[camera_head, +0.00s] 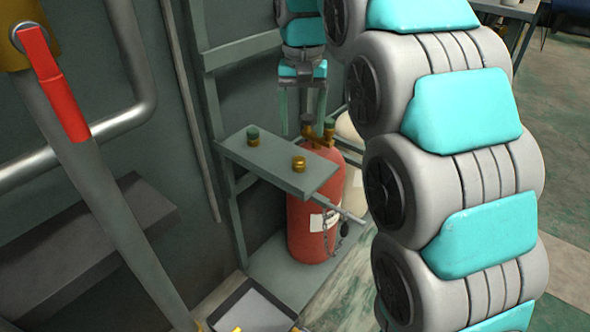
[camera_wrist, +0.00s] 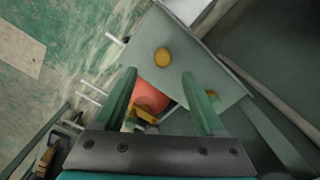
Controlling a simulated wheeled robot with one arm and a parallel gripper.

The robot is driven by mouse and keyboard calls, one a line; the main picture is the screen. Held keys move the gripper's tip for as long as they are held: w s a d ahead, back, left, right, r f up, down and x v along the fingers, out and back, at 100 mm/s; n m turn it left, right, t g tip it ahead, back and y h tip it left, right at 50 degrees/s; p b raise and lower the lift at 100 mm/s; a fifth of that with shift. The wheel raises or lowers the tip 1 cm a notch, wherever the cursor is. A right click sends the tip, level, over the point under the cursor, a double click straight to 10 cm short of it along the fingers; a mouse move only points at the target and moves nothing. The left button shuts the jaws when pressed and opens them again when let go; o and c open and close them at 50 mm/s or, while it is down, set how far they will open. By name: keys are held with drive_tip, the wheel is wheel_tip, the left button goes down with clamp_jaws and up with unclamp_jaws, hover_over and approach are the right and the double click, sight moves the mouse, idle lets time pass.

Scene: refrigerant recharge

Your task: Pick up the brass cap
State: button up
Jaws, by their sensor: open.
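The brass cap (camera_head: 298,163) is a small gold knob standing on a grey-green shelf plate (camera_head: 263,160). In the wrist view the brass cap (camera_wrist: 162,57) shows just beyond the fingertips, roughly centred between them. My gripper (camera_head: 305,118) points down behind the plate, near the valve of a red cylinder (camera_head: 306,220). In the wrist view my gripper (camera_wrist: 159,75) has its two green fingers wide apart with nothing held between them. A second, green-topped cap (camera_head: 253,134) stands on the same plate; the right finger partly hides it in the wrist view.
The red cylinder's brass valve (camera_wrist: 146,115) shows between my fingers. A pale cylinder (camera_head: 352,180) stands behind the red one. A chain (camera_head: 326,238) hangs by the plate's front end. A pipe with a red handle (camera_head: 58,90) is at left. A tray (camera_head: 250,308) lies below.

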sight(299, 159)
drive_tip(key=shift+a+f, duration=0.15)
drive_tip(key=shift+f, duration=1.8)
drive_tip(key=shift+a+f, duration=0.1)
drive_tip(key=shift+f, duration=1.8)
drive_tip(key=shift+w, duration=0.1)
clamp_jaws()
